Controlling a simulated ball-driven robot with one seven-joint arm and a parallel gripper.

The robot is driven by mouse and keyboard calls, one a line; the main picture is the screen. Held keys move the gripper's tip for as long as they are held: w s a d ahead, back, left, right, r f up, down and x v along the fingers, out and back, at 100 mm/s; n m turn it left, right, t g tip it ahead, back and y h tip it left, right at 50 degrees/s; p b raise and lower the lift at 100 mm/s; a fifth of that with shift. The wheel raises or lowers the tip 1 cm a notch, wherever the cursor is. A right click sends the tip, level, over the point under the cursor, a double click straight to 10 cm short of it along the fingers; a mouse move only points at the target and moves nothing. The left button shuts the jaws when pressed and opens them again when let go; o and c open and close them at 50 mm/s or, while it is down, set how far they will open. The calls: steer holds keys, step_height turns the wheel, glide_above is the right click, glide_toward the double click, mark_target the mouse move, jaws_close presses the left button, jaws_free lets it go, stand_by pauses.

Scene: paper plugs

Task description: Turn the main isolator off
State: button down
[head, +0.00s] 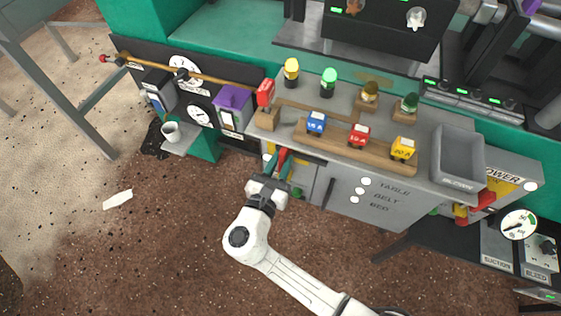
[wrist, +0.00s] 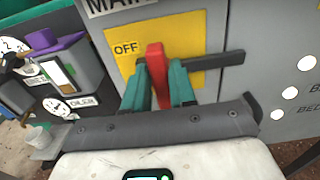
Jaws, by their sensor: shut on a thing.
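The main isolator has a yellow plate (wrist: 205,42) with an OFF label (wrist: 126,48) at its left, under a partly cut-off sign starting "MAI". Its red handle (wrist: 155,62) stands roughly upright in the wrist view, just right of the OFF label. A dark bar (wrist: 220,59) reaches to the right from behind the handle. My gripper (wrist: 158,72) is shut on the red handle, one green finger on each side. In the head view my gripper (head: 277,165) is at the left end of the grey cabinet front, with the red handle (head: 283,156) between its fingers.
The grey cabinet (head: 365,195) has several white round lamps. Its top carries a wooden rail (head: 330,145) with blue, red and yellow blocks, and a grey tray (head: 458,160). A purple-topped box (head: 232,105) and a cup (head: 171,131) are left. The floor in front is open.

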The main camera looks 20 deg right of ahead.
steer(key=shift+r+n+p, duration=0.1)
steer(key=shift+n+p, duration=0.2)
steer(key=shift+p, duration=0.2)
steer(key=n+p, duration=0.2)
steer(key=p, duration=0.1)
steer(key=shift+w+a+r+n, duration=0.15)
steer(key=shift+r+n, duration=0.05)
steer(key=shift+n, duration=0.1)
steer(key=shift+w+a+f+n+p, duration=0.1)
steer(key=shift+f+n+p, duration=0.2)
steer(key=shift+n+p, duration=1.7)
steer(key=shift+w+a+f+n+p, duration=0.25)
steer(key=shift+n+p, duration=0.7)
steer(key=shift+n, duration=1.9)
steer(key=shift+f+n+p, duration=0.4)
steer(key=shift+n+p, duration=1.1)
steer(key=shift+n, duration=0.95)
steer(key=c, duration=1)
jaws_free()
steer(key=shift+c, duration=0.2)
